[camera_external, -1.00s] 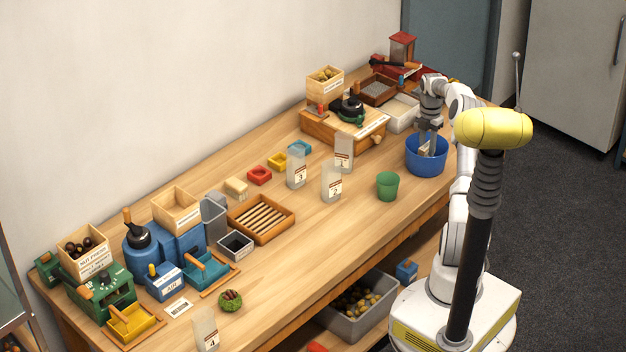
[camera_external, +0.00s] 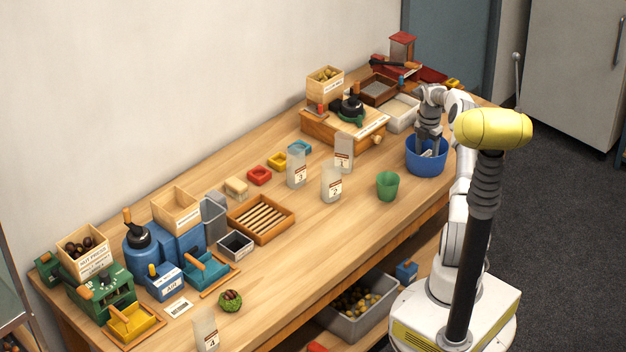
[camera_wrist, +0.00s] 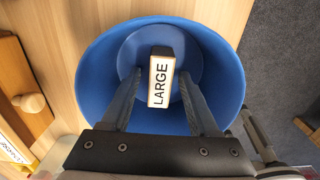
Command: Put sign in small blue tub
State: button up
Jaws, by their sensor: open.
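A sign (camera_wrist: 161,80), a small block with a white face reading LARGE, is inside a round blue tub (camera_wrist: 228,75). The tub also shows at the right end of the bench in the external view (camera_external: 426,166). My gripper (camera_wrist: 160,78) reaches down into the tub, with its fingers open on either side of the sign. Gaps show between the sign and both fingers. Whether the sign rests on the tub floor is hard to tell. Another small label (camera_external: 179,307) lies at the front left.
A green cup (camera_external: 388,186) stands left of the tub, with clear numbered bags (camera_external: 331,184) beyond it. A wooden box machine (camera_external: 345,125) stands behind. The bench's front edge is close to the tub. Bare wood lies in the middle of the bench.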

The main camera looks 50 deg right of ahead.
aim_at(426, 155)
jog(key=shift+r, duration=0.1)
notch_tip(426, 155, up, 12)
dwell(0.5)
jog(key=shift+r, duration=0.1)
